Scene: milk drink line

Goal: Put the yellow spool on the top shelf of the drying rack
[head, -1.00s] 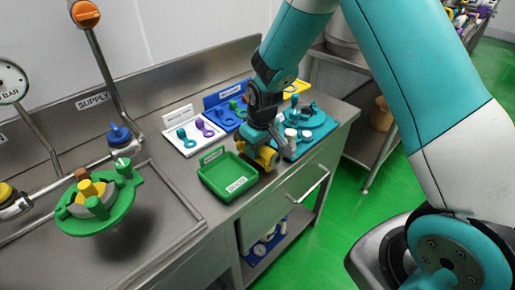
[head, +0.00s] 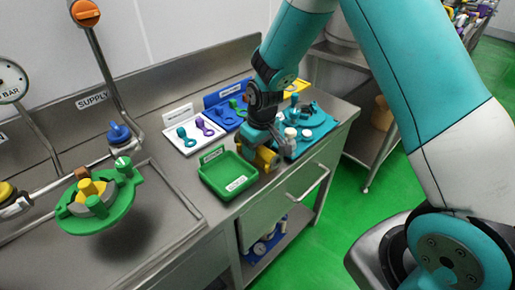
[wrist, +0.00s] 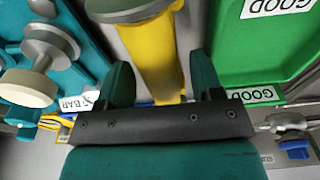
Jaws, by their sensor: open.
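The yellow spool (head: 264,160) is on the steel counter, between the green tray and the teal fixture. In the wrist view the spool (wrist: 155,55) shows as a yellow barrel with a grey-olive flange. My gripper (wrist: 162,78) is open, with one teal finger on each side of the spool's barrel. I cannot tell whether the fingers touch it. In the head view my gripper (head: 262,140) is right above the spool and hides part of it. I cannot tell for sure which structure is the drying rack.
The green tray (head: 207,186), marked GOOD in the wrist view, is close on the left. The teal fixture (head: 318,122) with white-capped parts is close on the right. A white board (head: 180,146) and a blue board stand behind. A steel shelf unit (head: 378,152) stands beyond the counter's end.

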